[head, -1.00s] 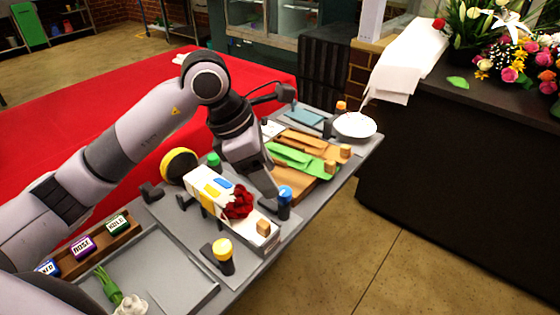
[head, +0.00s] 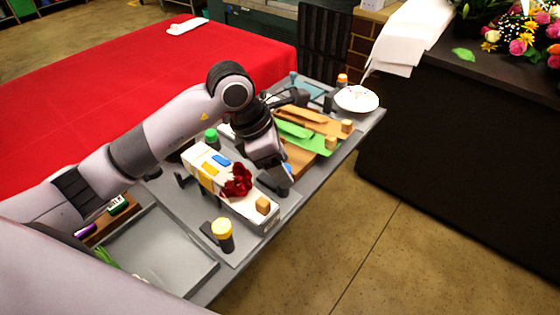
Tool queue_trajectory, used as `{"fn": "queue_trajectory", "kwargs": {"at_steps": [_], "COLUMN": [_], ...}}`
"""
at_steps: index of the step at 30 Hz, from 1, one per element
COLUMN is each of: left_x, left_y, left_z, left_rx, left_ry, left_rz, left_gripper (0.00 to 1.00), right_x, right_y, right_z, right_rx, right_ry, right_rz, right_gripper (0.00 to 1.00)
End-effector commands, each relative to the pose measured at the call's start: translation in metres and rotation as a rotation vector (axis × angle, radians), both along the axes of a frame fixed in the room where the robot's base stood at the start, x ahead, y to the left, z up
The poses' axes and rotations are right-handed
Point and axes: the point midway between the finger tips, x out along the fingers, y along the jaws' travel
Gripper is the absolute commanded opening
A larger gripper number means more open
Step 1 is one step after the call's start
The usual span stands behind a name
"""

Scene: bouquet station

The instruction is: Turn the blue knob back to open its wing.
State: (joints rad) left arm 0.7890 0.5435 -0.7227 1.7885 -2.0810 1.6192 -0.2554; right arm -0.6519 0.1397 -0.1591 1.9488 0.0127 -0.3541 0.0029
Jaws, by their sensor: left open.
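The blue knob (head: 288,170) is mostly hidden by my left gripper; only a bit of blue shows at its right side. My left gripper (head: 279,182) is open and points down at the knob; whether the fingers touch it I cannot tell. Left of it, a white wing (head: 243,206) with a wooden block (head: 262,205) at its end lies beside dark red flowers (head: 237,181). Small blue and yellow patches show on the white surface. My right gripper is not in view.
A yellow-capped knob (head: 222,233) stands in front and a green-capped one (head: 211,138) behind. Green and tan panels (head: 300,130) with wooden blocks lie to the right, near a white plate (head: 356,98). A grey tray (head: 160,255) is at the lower left.

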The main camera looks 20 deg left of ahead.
Motion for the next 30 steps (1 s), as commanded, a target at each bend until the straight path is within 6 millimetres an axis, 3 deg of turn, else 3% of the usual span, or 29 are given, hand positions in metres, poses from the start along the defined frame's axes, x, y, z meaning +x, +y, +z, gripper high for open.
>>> {"fn": "queue_trajectory", "kwargs": {"at_steps": [3, 8, 9, 20, 30], "left_x": [0.0, 0.0, 0.0, 0.001, 0.003], "left_y": [0.0, 0.0, 0.0, 0.001, 0.001], "left_z": [0.0, 0.0, 0.0, -0.001, -0.004], "left_rx": [0.0, 0.0, 0.0, 0.0, 0.001], "left_ry": [0.0, 0.0, 0.0, -0.001, -0.003], "left_rz": [0.0, 0.0, 0.0, -0.049, -0.287], "left_gripper": [0.58, 0.06, 0.03, 0.03, 0.03], "right_x": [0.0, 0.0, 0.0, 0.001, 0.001], "right_y": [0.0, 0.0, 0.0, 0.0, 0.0], "right_z": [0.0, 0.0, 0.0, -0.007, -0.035], "right_rx": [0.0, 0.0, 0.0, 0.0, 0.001], "right_ry": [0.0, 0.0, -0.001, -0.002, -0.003], "right_rz": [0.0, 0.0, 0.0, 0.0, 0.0], "right_gripper": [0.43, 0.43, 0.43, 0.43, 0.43]}}
